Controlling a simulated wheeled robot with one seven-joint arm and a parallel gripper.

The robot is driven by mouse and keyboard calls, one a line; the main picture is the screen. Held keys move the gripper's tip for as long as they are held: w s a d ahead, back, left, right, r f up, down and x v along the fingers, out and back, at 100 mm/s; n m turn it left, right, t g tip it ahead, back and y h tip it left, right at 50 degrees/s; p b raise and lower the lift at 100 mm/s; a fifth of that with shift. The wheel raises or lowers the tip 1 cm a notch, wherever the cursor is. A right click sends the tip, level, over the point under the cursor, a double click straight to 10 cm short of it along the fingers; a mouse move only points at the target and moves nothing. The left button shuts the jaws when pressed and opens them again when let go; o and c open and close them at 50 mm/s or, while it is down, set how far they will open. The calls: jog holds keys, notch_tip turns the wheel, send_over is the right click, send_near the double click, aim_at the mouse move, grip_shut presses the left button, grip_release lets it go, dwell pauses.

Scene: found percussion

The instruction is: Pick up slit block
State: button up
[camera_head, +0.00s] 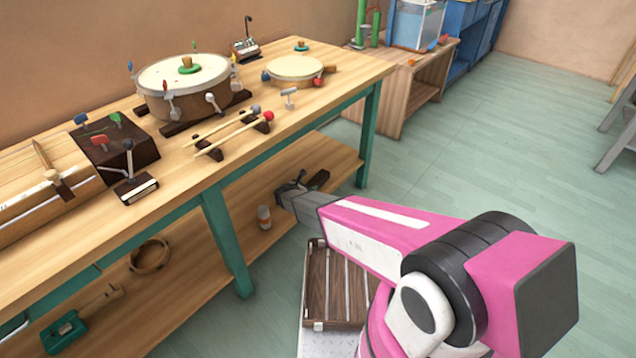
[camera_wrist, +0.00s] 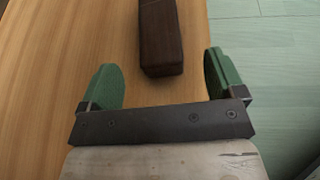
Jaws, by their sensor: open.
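A dark brown wooden block (camera_wrist: 160,40), which I take to be the slit block, lies on the lower shelf. In the wrist view its near end sits between and slightly ahead of my green fingertips, with a gap on each side. Its far end runs out of the top of that view, and I cannot make out a slit. In the head view the block (camera_head: 319,180) shows small beside my gripper (camera_head: 291,186), partly hidden by it. My gripper (camera_wrist: 163,78) is open and empty, reaching over the lower shelf.
The workbench top (camera_head: 330,85) with drums and mallets stands above the shelf (camera_head: 215,255). A teal leg (camera_head: 368,135) rises near the block. A small bottle (camera_head: 264,217) stands left of my gripper. Bare floor (camera_wrist: 260,65) lies right of the shelf edge.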

aim_at(312, 184)
jog(key=shift+x, duration=0.9)
jog(key=shift+f+x, duration=0.25)
jog(key=shift+x, duration=1.05)
jog(key=shift+f+x, duration=0.2)
jog(key=shift+x, duration=1.1)
jog(key=shift+s+a, duration=0.1)
jog(key=shift+s, duration=0.05)
jog(key=c, duration=1.1)
